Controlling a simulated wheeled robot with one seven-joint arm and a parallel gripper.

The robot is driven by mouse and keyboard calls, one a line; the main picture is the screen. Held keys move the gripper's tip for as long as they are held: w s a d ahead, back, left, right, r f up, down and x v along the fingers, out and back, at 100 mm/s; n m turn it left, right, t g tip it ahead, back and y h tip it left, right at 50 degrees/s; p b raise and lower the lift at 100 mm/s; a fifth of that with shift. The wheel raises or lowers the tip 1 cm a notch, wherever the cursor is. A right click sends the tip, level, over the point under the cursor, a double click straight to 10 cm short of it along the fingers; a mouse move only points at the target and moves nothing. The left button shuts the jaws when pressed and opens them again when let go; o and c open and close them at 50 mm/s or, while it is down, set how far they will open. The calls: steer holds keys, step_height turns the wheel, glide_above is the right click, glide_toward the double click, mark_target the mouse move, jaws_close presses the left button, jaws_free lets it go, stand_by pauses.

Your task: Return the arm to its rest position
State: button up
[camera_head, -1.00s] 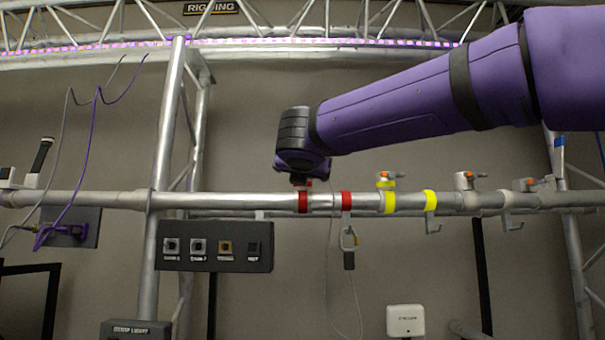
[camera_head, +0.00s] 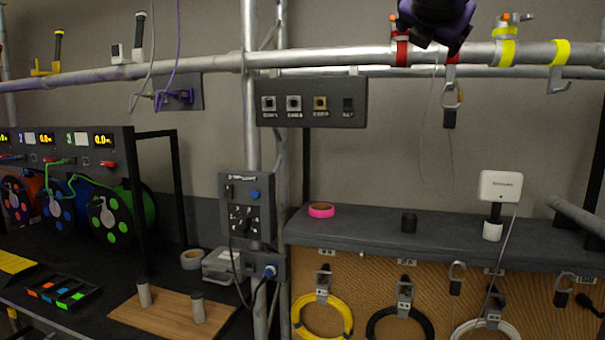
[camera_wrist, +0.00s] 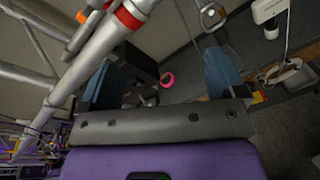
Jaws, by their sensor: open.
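My gripper (camera_head: 432,38) shows at the top of the head view, dark and purple, close to the horizontal truss pipe (camera_head: 330,57) near its red band (camera_head: 401,50). In the wrist view my gripper (camera_wrist: 165,88) is open, its two blue fingers apart with nothing held between them. The pipe (camera_wrist: 85,60) with the red band (camera_wrist: 130,14) runs past the left finger in that view. Most of my arm is outside the head view.
A hook with a carabiner (camera_head: 450,98) hangs below the pipe. Yellow-banded clamps (camera_head: 505,45) sit to the right. A grey shelf (camera_head: 360,222) carries pink tape (camera_head: 321,210) and a white device (camera_head: 500,186). Cable reels (camera_head: 108,215) stand left.

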steer(key=s+d+f+m+g+y, duration=0.1)
steer(key=s+d+f+m+g, duration=0.25)
steer(key=s+f+m, duration=0.45)
steer(key=s+d+f+m+g, duration=0.35)
steer(key=f+m, duration=0.25)
steer(key=f, duration=0.4)
steer(key=s+f+m+g+y, duration=0.2)
steer(key=s+f+m+y, duration=0.3)
steer(key=s+f+m, duration=0.6)
step_height(320, 180, down, 4)
steer(key=shift+s+r+m+g, duration=0.25)
steer(key=shift+s+m+g, duration=0.15)
steer(key=shift+s, duration=0.5)
